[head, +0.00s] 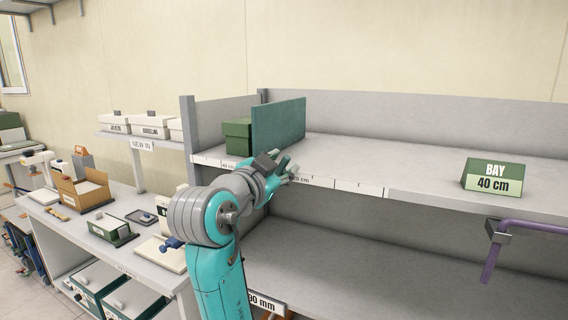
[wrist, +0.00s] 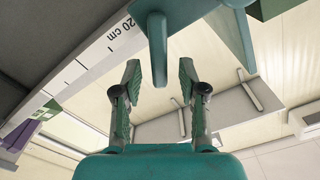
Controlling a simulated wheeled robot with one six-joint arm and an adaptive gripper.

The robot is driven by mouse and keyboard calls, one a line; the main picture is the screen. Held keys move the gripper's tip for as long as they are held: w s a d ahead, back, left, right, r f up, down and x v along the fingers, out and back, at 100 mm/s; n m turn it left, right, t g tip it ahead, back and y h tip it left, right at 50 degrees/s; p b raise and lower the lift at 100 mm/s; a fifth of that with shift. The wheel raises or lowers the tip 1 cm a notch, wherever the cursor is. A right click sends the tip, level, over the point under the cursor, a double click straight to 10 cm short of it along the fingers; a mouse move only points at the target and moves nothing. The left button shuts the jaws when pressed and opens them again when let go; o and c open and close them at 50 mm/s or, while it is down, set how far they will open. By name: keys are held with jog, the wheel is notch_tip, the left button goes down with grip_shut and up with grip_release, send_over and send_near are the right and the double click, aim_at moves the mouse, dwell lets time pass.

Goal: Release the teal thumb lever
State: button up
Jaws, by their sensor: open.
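The teal thumb lever (wrist: 158,52) shows in the wrist view as a narrow tongue. It hangs from a teal body at the top edge, and its end lies between my fingers in the picture. My gripper (wrist: 160,78) is open, with one finger on each side of the lever and a visible gap to both. I cannot tell how deep the lever sits between the fingers. In the head view my gripper (head: 287,171) is at the shelf's front edge, just below the teal divider panel (head: 279,126). The lever cannot be made out clearly there, behind or beside the fingers.
A dark green box (head: 238,137) stands left of the panel on the shelf (head: 420,171). The shelf edge carries a centimetre scale (head: 345,187). A "BAY 40 cm" sign (head: 491,177) and a purple bar (head: 492,255) are to the right. The shelf between panel and sign is clear.

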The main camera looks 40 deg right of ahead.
jog(key=shift+x, duration=0.85)
grip_shut()
jog(key=shift+n, duration=0.3)
jog(key=shift+w+a+r+n, duration=0.1)
jog(key=shift+w+n, duration=0.2)
jog(key=shift+n, duration=0.3)
jog(key=shift+w+a+r+n, duration=0.15)
jog(key=shift+w+n, duration=0.1)
jog(key=shift+n, duration=0.35)
jog(key=shift+w+a+n, duration=0.1)
jog(key=shift+w+n, duration=0.2)
jog(key=shift+n, duration=0.5)
jog(key=shift+w+a+n, duration=0.1)
jog(key=shift+w+n, duration=0.2)
jog(key=shift+n, duration=0.5)
